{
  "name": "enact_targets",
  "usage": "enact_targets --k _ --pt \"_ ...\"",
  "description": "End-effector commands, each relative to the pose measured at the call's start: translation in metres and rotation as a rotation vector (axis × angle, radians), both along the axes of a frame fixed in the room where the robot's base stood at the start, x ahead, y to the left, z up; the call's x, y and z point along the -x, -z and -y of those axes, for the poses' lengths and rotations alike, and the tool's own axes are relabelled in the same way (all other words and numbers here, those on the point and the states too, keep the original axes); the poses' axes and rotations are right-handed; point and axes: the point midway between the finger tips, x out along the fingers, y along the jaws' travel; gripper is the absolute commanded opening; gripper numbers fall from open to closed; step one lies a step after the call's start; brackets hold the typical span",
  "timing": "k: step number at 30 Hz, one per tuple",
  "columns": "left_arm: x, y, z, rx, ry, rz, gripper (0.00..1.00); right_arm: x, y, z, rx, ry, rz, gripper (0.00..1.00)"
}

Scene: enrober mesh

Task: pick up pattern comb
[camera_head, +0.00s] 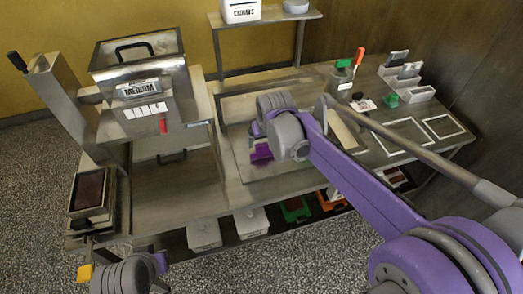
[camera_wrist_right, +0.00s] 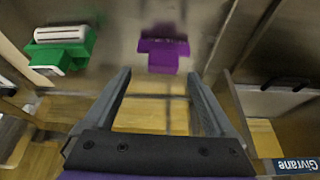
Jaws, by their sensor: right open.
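A purple T-shaped piece, which looks like the pattern comb, lies on the metal worktop in the head view (camera_head: 262,153). It also shows in the right wrist view (camera_wrist_right: 163,50), just beyond the fingertips and roughly centred between them. My right gripper (camera_wrist_right: 158,76) is open and empty, with its two dark fingers apart. In the head view my right wrist (camera_head: 287,132) is above and beside the purple piece and partly hides the area behind it. My left gripper (camera_head: 130,274) is low at the left front, and its fingers are not clear.
A machine with a hopper labelled MEDIUM (camera_head: 138,88) stands at the left. A green piece with a white roller (camera_wrist_right: 62,45) lies left of the purple piece in the right wrist view. White-framed areas (camera_head: 404,136) are at the right. Bins (camera_head: 251,222) stand below the worktop.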

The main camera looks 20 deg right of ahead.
Motion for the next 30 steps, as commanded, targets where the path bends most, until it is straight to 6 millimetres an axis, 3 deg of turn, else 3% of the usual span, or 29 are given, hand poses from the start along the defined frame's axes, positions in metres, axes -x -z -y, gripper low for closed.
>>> enact_targets --k 7,17,30 --pt "0.0 0.0 0.0 0.0 0.0 0.0 0.0 -0.014 0.033 -0.004 0.0 0.0 0.0 0.9" --pt "0.0 0.0 0.0 0.0 0.0 0.0 0.0 -0.016 0.039 -0.004 0.0 0.0 0.0 0.88" --pt "0.0 0.0 0.0 0.0 0.0 0.0 0.0 -0.016 0.039 -0.004 0.0 0.0 0.0 0.09"
